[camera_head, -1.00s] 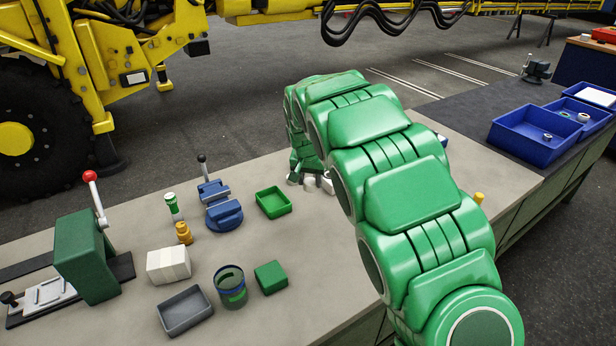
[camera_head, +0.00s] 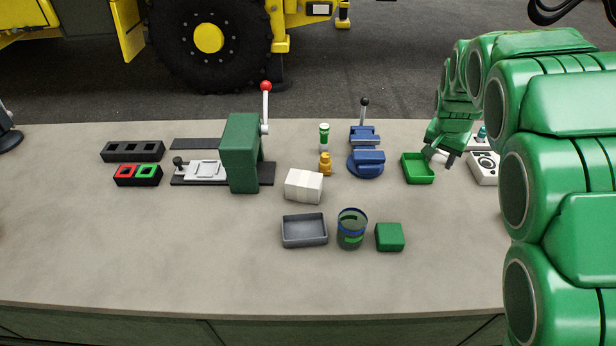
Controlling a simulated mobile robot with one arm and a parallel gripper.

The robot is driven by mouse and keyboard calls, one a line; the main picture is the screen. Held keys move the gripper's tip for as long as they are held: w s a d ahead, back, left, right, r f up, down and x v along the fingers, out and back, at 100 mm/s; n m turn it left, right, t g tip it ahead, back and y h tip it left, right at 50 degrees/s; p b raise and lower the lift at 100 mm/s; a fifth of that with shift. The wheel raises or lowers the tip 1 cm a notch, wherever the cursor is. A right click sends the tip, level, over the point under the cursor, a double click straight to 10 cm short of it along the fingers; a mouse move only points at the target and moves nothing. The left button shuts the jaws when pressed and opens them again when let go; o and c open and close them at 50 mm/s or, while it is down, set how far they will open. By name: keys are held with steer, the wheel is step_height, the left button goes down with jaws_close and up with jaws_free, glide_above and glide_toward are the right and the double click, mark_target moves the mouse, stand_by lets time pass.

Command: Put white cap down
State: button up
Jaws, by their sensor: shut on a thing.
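My gripper (camera_head: 440,156) is at the right of the workbench, fingers pointing down, beside the right edge of the small green tray (camera_head: 418,181). It is shut on a small white thing, apparently the white cap (camera_head: 440,157), which shows only in part between the fingers. I cannot tell whether the cap touches the bench or hangs above it. The green tray looks empty.
A white device with a round dial (camera_head: 485,167) stands right of my gripper. A blue vise (camera_head: 366,157), white block (camera_head: 304,187), grey tray (camera_head: 304,231), tin (camera_head: 351,229), green box (camera_head: 389,237) and green press (camera_head: 241,153) stand leftward. The bench front is clear.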

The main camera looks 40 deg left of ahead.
steer(key=s+a+r+n+y, duration=0.15)
steer(key=s+a, duration=0.35)
steer(key=s, duration=0.5)
steer(key=s+a+r+n, duration=0.25)
steer(key=s+a, duration=0.25)
steer(key=s, duration=0.5)
steer(key=s+a+r+n, duration=0.25)
steer(key=s+a, duration=0.35)
steer(key=s, duration=0.4)
glide_toward(304, 177)
steer(key=shift+w+d+f+n+g, duration=0.3)
steer(key=shift+w+n+g, duration=0.1)
steer(key=shift+w+n, duration=0.1)
steer(key=shift+w+a+f, duration=0.35)
steer(key=shift+a+f, duration=0.2)
steer(key=shift+w+a+f, duration=0.15)
steer(key=shift+a+f, duration=0.1)
steer(key=shift+f, duration=1.6)
steer(key=shift+f, duration=0.1)
steer(key=o, duration=1)
